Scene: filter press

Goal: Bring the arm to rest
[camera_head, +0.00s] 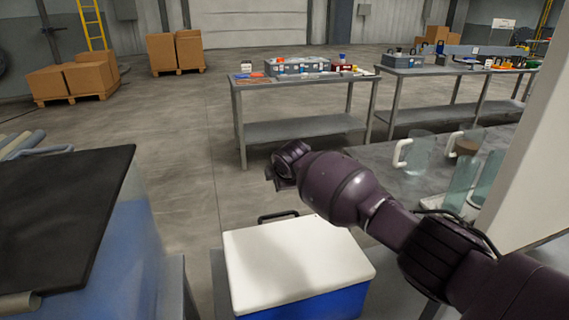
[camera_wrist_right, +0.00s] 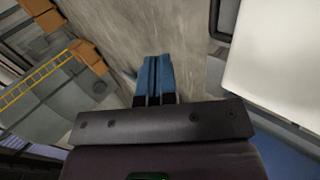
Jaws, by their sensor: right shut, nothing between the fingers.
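My right arm reaches in from the right in the head view. Its right gripper (camera_head: 275,179) points left, held above the floor and beyond the back edge of a blue box with a white lid (camera_head: 295,262). In the right wrist view the two blue fingers of the right gripper (camera_wrist_right: 155,75) lie side by side, shut with nothing between them. The white lid (camera_wrist_right: 280,60) fills the right side of that view, apart from the fingers. My left gripper is not in view.
A black-topped blue container (camera_head: 60,210) stands at the left. A counter with clear jugs (camera_head: 418,155) lies right, behind my arm. Workbenches with tools (camera_head: 300,80) stand farther back. Boxes on pallets (camera_head: 75,80) are at the far left. Open floor (camera_head: 190,150) lies between.

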